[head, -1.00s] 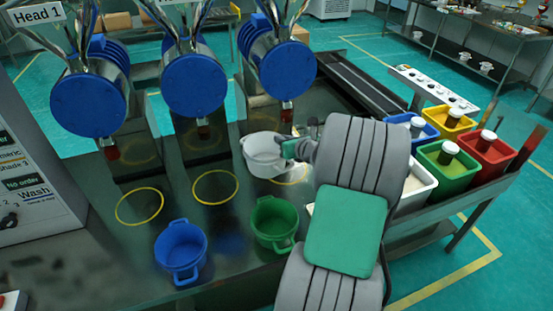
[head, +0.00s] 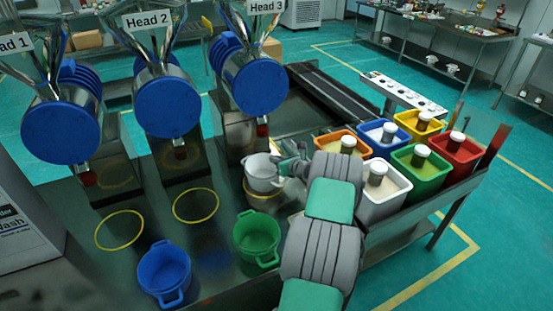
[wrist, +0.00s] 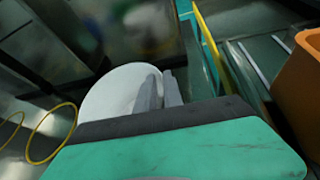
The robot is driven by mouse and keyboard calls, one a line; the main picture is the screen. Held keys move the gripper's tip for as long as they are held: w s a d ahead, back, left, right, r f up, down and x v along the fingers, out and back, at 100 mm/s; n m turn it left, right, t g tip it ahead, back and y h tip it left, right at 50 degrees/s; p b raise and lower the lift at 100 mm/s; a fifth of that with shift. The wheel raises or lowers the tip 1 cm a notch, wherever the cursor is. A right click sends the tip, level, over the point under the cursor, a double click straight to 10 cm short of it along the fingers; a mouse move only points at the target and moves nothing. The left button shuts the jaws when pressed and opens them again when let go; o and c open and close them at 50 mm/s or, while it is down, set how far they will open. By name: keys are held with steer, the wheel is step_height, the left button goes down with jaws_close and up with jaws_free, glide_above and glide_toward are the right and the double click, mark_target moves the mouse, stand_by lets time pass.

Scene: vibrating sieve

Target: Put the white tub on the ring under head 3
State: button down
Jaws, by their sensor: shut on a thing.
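The white tub (head: 261,174) is upright below Head 3 (head: 252,88). It also shows from above in the wrist view (wrist: 108,95). The yellow ring (head: 262,198) under Head 3 shows around and just below the tub's lower edge, partly hidden by the tub. I cannot tell whether the tub's base touches the counter or hangs slightly above it. My gripper (head: 283,170) is shut on the tub's right side. In the wrist view its two fingers (wrist: 159,90) are close together at the tub's edge.
A blue tub (head: 164,272) and a green tub (head: 257,238) stand at the counter's front. Empty rings lie under Head 1 (head: 120,231) and Head 2 (head: 195,206). Coloured bins, such as an orange one (head: 331,147) and a white one (head: 380,204), stand on the right.

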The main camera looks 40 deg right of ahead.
steer(key=c, duration=1.5)
jaws_free()
steer(key=shift+s+r, duration=0.1)
steer(key=b+v, duration=0.1)
steer(key=v, duration=1.1)
steer(key=w+a+r+n+g+y, duration=0.1)
steer(key=w+a+r+n+g, duration=0.1)
steer(key=a+n, duration=0.55)
steer(key=w+a+r+n+g+y, duration=0.1)
steer(key=a+r+n+g, duration=0.3)
steer(key=a, duration=0.6)
steer(key=w+a+r+n+t+y, duration=0.1)
steer(key=w+a+n, duration=0.1)
steer(key=a+n, duration=0.65)
steer(key=s+a+r+n+g, duration=0.1)
steer(key=s+a+n, duration=0.5)
steer(key=s, duration=0.1)
steer(key=s+a+r+n+g+h, duration=0.1)
steer(key=s+a+n+g, duration=0.1)
steer(key=s+a+n, duration=0.4)
steer(key=s+a+r+n+g, duration=0.1)
steer(key=s+a+n+g, duration=0.1)
steer(key=s+a+n, duration=0.4)
steer(key=shift+s+r+n, duration=0.35)
steer(key=shift+s+n, duration=0.05)
steer(key=shift+s, duration=0.4)
